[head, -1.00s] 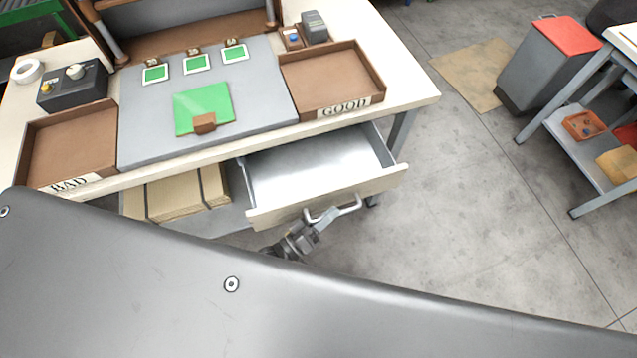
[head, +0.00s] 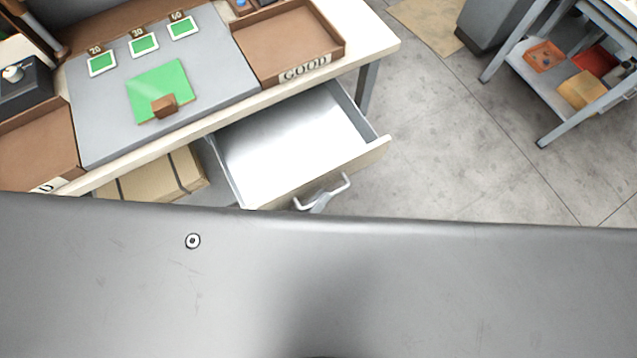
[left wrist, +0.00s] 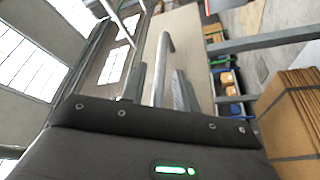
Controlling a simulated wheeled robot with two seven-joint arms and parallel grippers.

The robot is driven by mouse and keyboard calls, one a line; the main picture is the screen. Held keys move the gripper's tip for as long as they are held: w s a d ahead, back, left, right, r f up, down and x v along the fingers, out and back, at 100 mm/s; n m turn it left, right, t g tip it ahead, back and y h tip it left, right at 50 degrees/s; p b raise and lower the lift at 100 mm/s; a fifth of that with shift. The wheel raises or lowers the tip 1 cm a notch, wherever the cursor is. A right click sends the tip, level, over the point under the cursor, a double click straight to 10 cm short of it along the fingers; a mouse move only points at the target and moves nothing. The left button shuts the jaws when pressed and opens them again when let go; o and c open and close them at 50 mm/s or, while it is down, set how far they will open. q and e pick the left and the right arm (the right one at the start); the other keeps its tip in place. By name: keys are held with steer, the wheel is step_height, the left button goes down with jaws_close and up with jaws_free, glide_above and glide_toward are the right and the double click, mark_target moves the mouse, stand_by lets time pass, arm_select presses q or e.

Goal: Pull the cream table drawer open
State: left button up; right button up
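The cream table drawer (head: 345,168) is pulled well out of the workbench in the head view, its metal inside (head: 290,140) bare and empty. Its pale bar handle (head: 337,191) sits on the front panel. My left gripper (head: 318,204) is at this handle, mostly hidden behind my own grey body. The drawer's cream front (left wrist: 190,45) stands beyond. My right gripper is not in view.
The bench top holds a GOOD tray (head: 333,60), a second brown tray (head: 40,145) and a grey mat (head: 225,80) with green cards. Cardboard (head: 155,180) lies below the bench. A cart (head: 540,95) stands right; the floor between (head: 440,150) is clear.

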arm_select(q)
steer(key=b+v, duration=0.2)
steer(key=v, duration=0.9)
steer(key=shift+b, duration=0.35)
steer(key=shift+w, duration=0.1)
